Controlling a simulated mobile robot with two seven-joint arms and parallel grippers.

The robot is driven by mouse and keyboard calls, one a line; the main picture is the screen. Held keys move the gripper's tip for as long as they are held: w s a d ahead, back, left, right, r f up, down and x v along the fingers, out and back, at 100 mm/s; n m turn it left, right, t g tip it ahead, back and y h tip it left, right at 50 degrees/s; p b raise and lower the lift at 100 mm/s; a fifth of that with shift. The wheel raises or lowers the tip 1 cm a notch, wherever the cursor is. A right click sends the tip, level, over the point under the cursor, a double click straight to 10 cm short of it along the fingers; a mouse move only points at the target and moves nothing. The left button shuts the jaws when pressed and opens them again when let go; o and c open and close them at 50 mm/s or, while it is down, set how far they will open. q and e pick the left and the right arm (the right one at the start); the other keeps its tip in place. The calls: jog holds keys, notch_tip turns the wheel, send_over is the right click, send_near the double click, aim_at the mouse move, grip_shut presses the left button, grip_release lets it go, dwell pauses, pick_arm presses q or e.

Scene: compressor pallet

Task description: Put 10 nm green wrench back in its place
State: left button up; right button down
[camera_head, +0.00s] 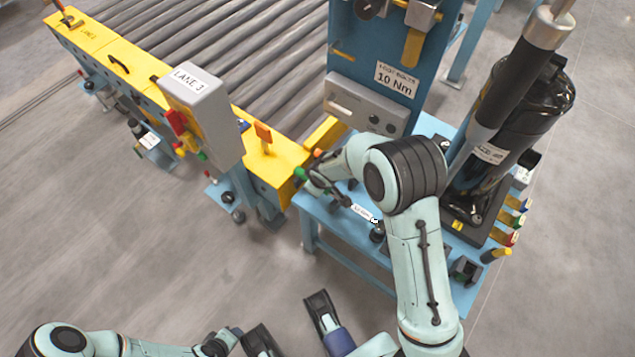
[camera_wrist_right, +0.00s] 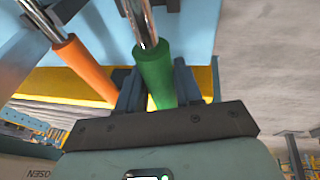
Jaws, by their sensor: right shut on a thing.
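The green-handled wrench (camera_wrist_right: 153,75) is between the fingers of my right gripper (camera_wrist_right: 158,85) in the right wrist view, its metal shaft running up past the frame's top. The gripper is shut on the green handle. In the head view a bit of green (camera_head: 300,173) shows beside my right gripper (camera_head: 316,182), at the left end of the blue bench (camera_head: 335,232). The wrench's far end is hidden. My left gripper (camera_head: 289,318) is low in the head view, with its dark fingers apart and nothing between them.
An orange-handled tool (camera_wrist_right: 88,70) lies close left of the green handle. A blue panel (camera_head: 362,55) with a 10 Nm sign (camera_head: 396,80) stands behind my right arm. A black cylinder (camera_head: 530,100) stands at right. The yellow-edged roller conveyor (camera_head: 230,45) is at left. Floor in front is clear.

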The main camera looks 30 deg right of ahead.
pick_arm(q)
jog(key=shift+f+b, duration=0.55)
jog(key=shift+f, duration=0.15)
pick_arm(e)
jog(key=shift+f, duration=0.75)
jog(key=c, duration=0.7)
grip_release()
jog(key=shift+o, duration=0.2)
jog(key=shift+s+a+r, duration=0.1)
jog(key=shift+s+r, duration=0.1)
jog(key=shift+r, duration=0.45)
pick_arm(q)
jog(key=s+d+r+g+p, duration=0.1)
jog(key=s+d+r+p, duration=0.1)
jog(key=s+r+p, duration=0.1)
jog(key=shift+s+r+h+p, duration=0.3)
jog(key=shift+s+r+p, duration=0.15)
jog(key=shift+r, duration=0.35)
pick_arm(e)
jog(key=d+v, duration=0.1)
jog(key=v, duration=1.1)
jog(key=shift+a, duration=0.45)
jog(key=shift+s, duration=0.1)
